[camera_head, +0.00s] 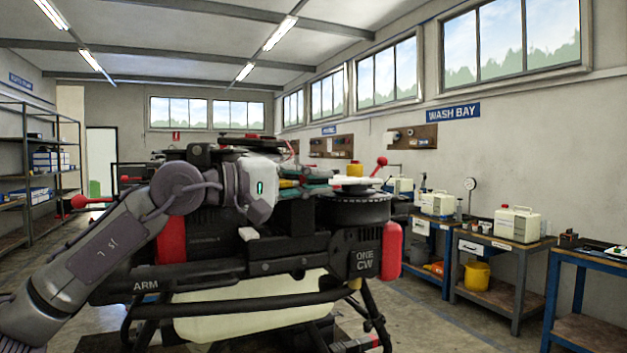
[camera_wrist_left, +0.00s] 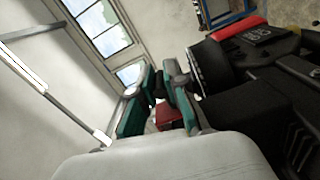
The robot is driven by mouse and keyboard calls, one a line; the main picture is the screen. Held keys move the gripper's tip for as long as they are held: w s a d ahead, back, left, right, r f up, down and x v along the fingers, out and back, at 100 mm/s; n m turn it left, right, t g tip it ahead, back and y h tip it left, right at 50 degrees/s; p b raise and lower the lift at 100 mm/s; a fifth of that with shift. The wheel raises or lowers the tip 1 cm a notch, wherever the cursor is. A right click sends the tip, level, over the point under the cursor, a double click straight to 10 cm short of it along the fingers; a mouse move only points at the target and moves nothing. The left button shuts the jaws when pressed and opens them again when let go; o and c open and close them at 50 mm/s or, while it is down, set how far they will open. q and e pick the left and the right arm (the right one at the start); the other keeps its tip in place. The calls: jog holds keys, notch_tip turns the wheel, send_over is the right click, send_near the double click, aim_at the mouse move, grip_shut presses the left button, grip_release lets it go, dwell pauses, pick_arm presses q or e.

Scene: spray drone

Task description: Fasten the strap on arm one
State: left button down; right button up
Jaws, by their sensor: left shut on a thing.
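The spray drone's arm one ends in a black block lettered "ONE CW" (camera_head: 364,262), with a round black motor (camera_head: 355,209) above it. My left gripper (camera_head: 322,182), with teal fingers, reaches in from the left at the height of the motor's top. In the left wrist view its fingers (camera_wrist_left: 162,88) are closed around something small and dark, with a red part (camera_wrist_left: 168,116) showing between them. I cannot tell for sure whether this is the strap. A pale flat piece (camera_head: 352,183) lies just beyond the fingertips. My right gripper is not in view.
A red-knobbed lever (camera_head: 380,162) and a yellow cap (camera_head: 355,170) stand close to the fingertips. A pale tank (camera_head: 250,312) hangs below the drone. Benches with white canisters (camera_head: 517,224) line the right wall, with open floor before them.

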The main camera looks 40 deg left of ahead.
pick_arm(q)
jog(key=shift+f+m, duration=0.3)
jog(key=shift+f, duration=0.1)
jog(key=c, duration=1.2)
grip_release()
jog(key=shift+f, duration=0.1)
jog(key=shift+s, duration=0.25)
jog(key=v, duration=1.1)
jog(key=shift+s+a, duration=0.15)
jog(key=shift+s, duration=0.05)
